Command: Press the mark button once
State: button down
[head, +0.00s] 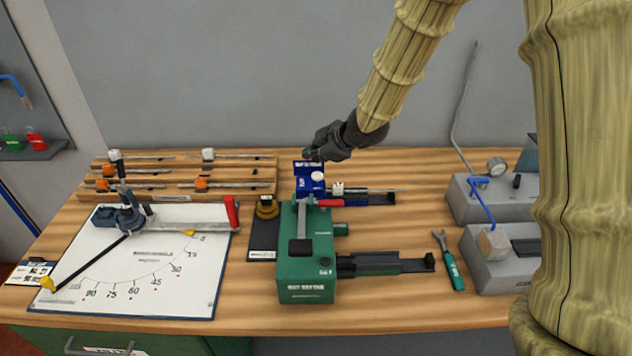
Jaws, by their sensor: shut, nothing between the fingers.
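A small blue device (301,183) stands behind the green machine, with a pale round button-like part (317,177) on its front. I cannot read its label, so I cannot tell for sure that this is the mark button. My gripper (310,154) is dark and shut, with nothing seen in it. It reaches in from the upper right, and its tips are at the top edge of the blue device, above the pale round part in the picture. Whether they touch the device cannot be told.
The green machine (307,266) with a lever and red handle stands in front. A white angle board (130,290) lies left, wooden racks with rods (230,187) behind it. A green-handled wrench (452,270) and grey boxes (495,277) are right. Bare wood (410,225) shows between.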

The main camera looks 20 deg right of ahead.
aim_at(314, 175)
jog(key=shift+s+f, duration=0.4)
jog(key=shift+s, duration=0.15)
jog(key=shift+s+d+f+b, duration=0.1)
jog(key=shift+f+b, duration=0.05)
jog(key=shift+b, duration=0.25)
jog(key=shift+w+f, duration=1.1)
jog(key=shift+f, duration=0.05)
jog(key=shift+s+r, duration=0.5)
jog(key=shift+s, duration=0.15)
jog(key=shift+w+f, duration=0.3)
jog(key=shift+w, duration=0.1)
jog(key=shift+s+r, duration=0.2)
jog(key=shift+s, duration=0.05)
jog(key=shift+w+f, duration=0.1)
